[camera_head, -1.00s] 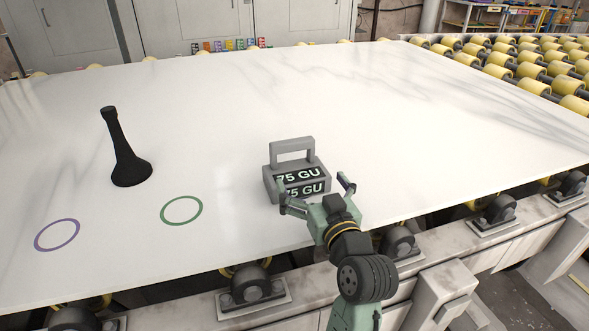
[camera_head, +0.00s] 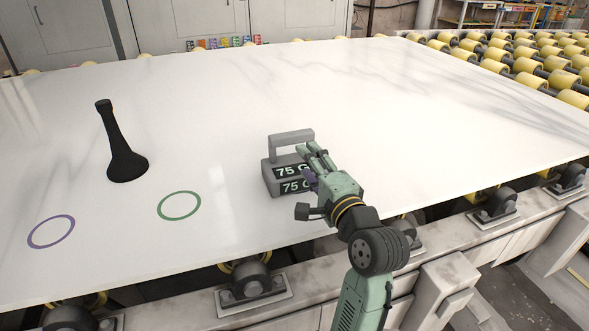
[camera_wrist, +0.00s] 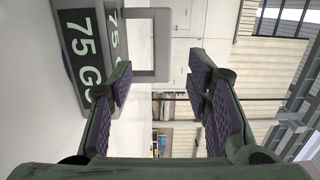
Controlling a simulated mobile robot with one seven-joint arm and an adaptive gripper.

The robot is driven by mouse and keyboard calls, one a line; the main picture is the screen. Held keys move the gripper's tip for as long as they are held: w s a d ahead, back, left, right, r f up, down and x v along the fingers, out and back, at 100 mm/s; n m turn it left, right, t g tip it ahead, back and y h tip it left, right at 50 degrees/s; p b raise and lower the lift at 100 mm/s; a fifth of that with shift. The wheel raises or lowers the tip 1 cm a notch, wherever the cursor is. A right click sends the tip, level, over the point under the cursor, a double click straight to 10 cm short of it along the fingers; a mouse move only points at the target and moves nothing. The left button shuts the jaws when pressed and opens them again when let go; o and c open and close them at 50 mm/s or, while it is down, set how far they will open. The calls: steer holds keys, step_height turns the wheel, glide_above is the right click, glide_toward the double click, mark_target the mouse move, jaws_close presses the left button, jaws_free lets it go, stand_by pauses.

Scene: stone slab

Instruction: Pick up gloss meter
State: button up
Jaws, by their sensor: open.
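The gloss meter (camera_head: 270,175) is a grey block with a raised handle (camera_head: 292,136) and dark displays reading 75 GU. It stands on the white slab near the front edge. My gripper (camera_head: 314,162) is open and empty, just in front of its right side, and hides part of the displays. In the wrist view the gloss meter (camera_wrist: 66,14) shows sideways at upper left, its handle beyond the left finger. The open fingers (camera_wrist: 160,95) have a clear gap between them, with no object in it. I cannot tell whether a finger touches the meter.
A black flared stand (camera_head: 124,150) stands upright on the slab (camera_head: 400,110) at left. A green ring (camera_head: 179,191) and a purple ring (camera_head: 51,215) are marked near the front left. The slab is clear behind and right of the meter. Yellow rollers (camera_head: 530,65) lie beyond.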

mark_target(291, 141)
steer(key=p+x, duration=0.2)
steer(key=x, duration=0.8)
steer(key=shift+w+a+r, duration=0.15)
steer(key=shift+c, duration=0.2)
jaws_close()
steer(key=shift+r, duration=0.1)
stand_by(0.6)
